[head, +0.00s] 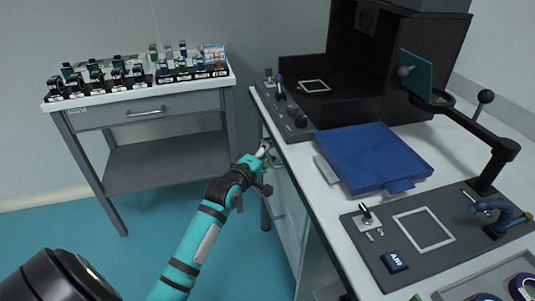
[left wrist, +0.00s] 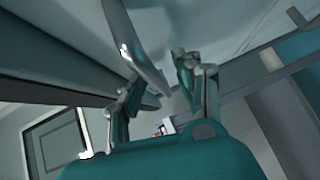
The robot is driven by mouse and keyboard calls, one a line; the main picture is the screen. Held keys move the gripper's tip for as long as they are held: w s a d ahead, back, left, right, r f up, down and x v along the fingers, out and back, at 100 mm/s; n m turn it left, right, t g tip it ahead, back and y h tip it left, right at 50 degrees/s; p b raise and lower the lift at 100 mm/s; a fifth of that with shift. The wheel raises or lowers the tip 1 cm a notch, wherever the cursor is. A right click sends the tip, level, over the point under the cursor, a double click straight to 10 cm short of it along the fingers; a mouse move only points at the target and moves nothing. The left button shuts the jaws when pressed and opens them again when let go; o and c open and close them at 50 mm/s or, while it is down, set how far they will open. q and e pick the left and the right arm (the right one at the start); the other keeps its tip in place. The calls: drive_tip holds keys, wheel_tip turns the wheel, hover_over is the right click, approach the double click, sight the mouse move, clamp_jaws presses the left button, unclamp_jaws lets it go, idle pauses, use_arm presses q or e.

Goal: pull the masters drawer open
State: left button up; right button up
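A bank of pale drawers is built into the side of the right-hand bench; a lower drawer front (head: 287,210) shows in the head view. I cannot read a label that says which is the masters drawer. My left gripper (head: 265,149) is at the upper part of this bank, just below the bench edge. In the left wrist view a grey bar handle (left wrist: 143,50) runs between the two fingers of my left gripper (left wrist: 158,76). The fingers stand apart, and firm contact with the bar is not visible. My right gripper is not in view.
The bench carries a blue flat case (head: 375,158), a black enclosure (head: 385,65) and a dark plate (head: 440,235). The floor (head: 150,240) beside the drawers is clear.

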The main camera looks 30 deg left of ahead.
use_arm(q)
clamp_jaws()
drive_tip(key=shift+a, duration=0.1)
idle(0.4)
